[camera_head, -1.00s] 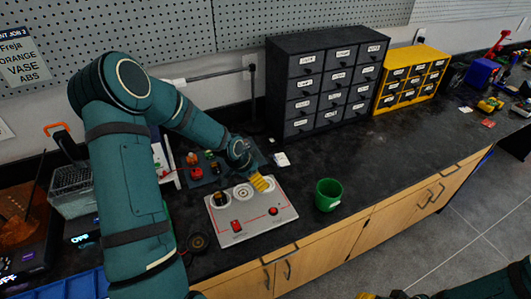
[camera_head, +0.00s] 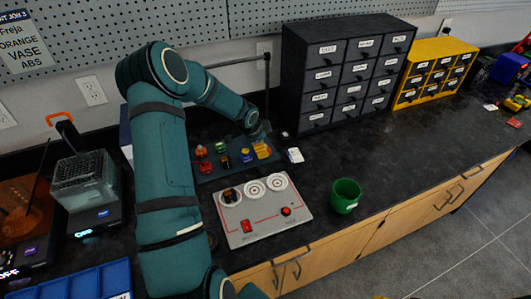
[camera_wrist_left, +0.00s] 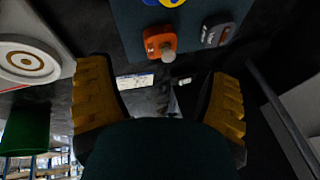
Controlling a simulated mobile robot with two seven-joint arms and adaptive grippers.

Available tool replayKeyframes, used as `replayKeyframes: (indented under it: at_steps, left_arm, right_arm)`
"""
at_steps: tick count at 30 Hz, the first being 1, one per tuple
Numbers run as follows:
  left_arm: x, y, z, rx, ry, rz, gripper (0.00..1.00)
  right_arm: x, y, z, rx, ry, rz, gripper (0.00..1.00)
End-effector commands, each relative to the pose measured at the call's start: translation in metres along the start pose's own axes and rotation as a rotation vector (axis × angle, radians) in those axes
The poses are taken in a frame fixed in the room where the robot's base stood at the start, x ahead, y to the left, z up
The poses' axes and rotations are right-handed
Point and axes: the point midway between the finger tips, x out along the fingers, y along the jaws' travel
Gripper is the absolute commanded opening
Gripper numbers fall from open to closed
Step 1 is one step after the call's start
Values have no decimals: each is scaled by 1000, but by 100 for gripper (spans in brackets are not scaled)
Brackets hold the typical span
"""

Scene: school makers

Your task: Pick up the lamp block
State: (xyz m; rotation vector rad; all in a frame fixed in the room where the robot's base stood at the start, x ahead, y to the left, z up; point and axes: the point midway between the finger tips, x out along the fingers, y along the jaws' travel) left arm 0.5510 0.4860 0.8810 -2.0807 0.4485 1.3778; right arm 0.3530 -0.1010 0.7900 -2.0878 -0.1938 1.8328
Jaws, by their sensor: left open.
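In the left wrist view, an orange block with a pale bulb-like knob (camera_wrist_left: 158,42), which looks like the lamp block, lies on a dark blue tray (camera_wrist_left: 125,25). It is just beyond the opening between my left fingers. My left gripper (camera_wrist_left: 162,78) is open and empty, its yellow fingers wide apart. In the head view my left gripper (camera_head: 262,150) is at the right end of the tray (camera_head: 208,178). I cannot make out the orange block clearly there beside the yellow fingers. My right gripper is not in view.
Several small blocks share the tray, including a dark grey one (camera_wrist_left: 217,32). A grey board with dials (camera_head: 262,222) and a green cup (camera_head: 345,196) stand in front. A black drawer cabinet (camera_head: 345,75) and a yellow one (camera_head: 435,72) stand behind on the right.

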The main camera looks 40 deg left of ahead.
Motion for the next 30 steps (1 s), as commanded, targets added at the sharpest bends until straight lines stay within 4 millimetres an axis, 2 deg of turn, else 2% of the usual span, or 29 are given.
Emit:
replayKeyframes:
  at_steps: [7,16,25,26,30]
  left_arm:
    - [18,1,-2,1,1,1,80]
    - [57,1,-5,0,1,0,80]
    - [61,0,-5,0,1,-1,80]
    - [61,0,-5,0,1,-1,76]
    - [61,0,-5,0,1,-1,27]
  right_arm:
    - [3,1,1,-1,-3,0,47]
    - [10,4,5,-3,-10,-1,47]
    - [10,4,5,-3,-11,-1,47]
    - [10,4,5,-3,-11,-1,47]
    - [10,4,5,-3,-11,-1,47]
